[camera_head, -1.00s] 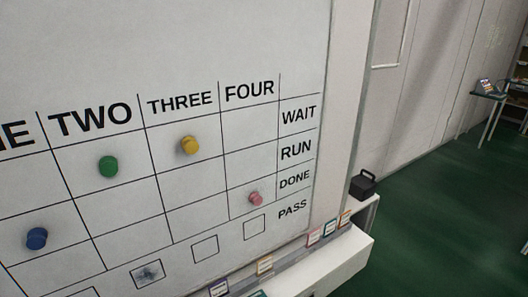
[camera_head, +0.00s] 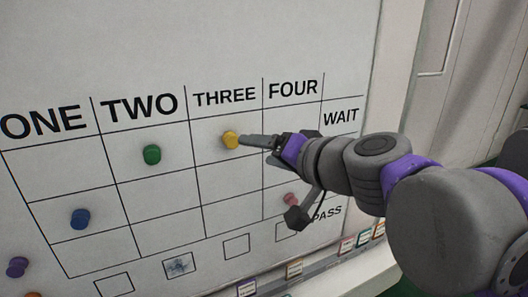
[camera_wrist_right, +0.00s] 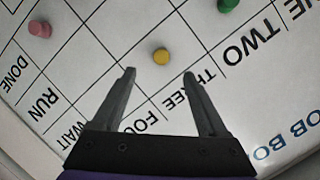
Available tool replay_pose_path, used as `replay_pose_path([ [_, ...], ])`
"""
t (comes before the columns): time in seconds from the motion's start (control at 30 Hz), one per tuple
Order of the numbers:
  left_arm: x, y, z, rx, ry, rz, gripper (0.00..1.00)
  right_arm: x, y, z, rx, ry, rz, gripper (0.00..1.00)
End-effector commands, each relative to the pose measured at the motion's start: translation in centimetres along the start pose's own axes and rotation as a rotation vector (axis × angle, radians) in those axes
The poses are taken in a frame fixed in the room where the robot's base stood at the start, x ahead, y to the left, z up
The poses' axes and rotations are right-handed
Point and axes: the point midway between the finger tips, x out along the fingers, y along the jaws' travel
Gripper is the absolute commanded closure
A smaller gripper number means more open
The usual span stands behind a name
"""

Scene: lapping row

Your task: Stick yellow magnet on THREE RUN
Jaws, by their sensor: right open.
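The yellow magnet (camera_head: 231,140) sticks on the whiteboard in the THREE column, WAIT row. It also shows in the right wrist view (camera_wrist_right: 161,56), just beyond the fingertips and between their lines. The THREE RUN cell (camera_head: 228,182), directly below it in the head view, is empty. My right gripper (camera_head: 250,142) reaches in from the right, its tips close beside the magnet; in the wrist view the open jaws (camera_wrist_right: 160,74) hold nothing. The RUN label is hidden behind my arm in the head view but shows in the wrist view (camera_wrist_right: 45,106). My left gripper is not in view.
A green magnet (camera_head: 152,155) is in TWO WAIT, a blue one (camera_head: 80,219) in column ONE, a pink one (camera_head: 290,199) in FOUR DONE, partly near my gripper. A purple magnet (camera_head: 17,267) is at the lower left. A ledge (camera_head: 352,268) with small labels runs below the board.

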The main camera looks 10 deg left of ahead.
Motion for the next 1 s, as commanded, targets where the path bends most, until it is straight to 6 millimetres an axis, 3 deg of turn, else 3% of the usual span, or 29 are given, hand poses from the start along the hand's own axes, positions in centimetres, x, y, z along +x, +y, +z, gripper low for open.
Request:
replay_pose_path([
  [0.17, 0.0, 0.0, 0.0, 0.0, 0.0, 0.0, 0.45, 1.5, -0.5, -0.4, 0.008, 0.006, -0.008, 0.24],
  [0.6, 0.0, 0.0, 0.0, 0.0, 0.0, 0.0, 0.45, 8.9, -0.5, -0.4, 0.008, 0.006, -0.007, 0.24],
  [0.8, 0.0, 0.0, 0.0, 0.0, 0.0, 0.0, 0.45, 10.5, -0.5, -0.4, 0.007, 0.005, -0.007, 0.24],
  [1.0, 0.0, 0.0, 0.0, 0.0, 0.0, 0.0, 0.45, 10.8, -0.5, -0.3, 0.007, 0.006, -0.006, 0.24],
])
